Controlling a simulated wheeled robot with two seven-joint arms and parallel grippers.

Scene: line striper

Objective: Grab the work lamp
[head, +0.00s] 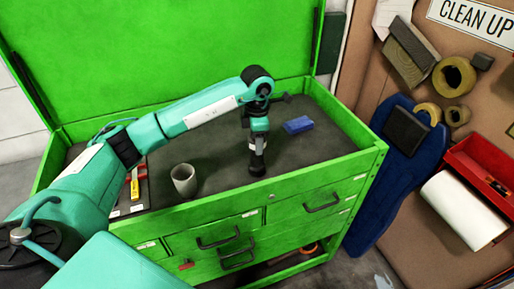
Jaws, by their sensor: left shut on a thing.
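My left arm reaches in from the left over the green tool chest (372,160). Its gripper (257,150) points down above the chest's dark top and is shut on the work lamp (257,165). The lamp shows as a small, dark, upright shape under the gripper, at or just above the dark top; the picture is too small to tell whether it touches it. The gripper hides its upper part. My right gripper is not in view.
A grey cup (184,180) stands left of the gripper, and a blue block (298,125) lies to its right. A yellow-and-red tool (135,186) lies at the left. The raised green lid (170,50) rises behind. A paper roll (464,210) hangs at right.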

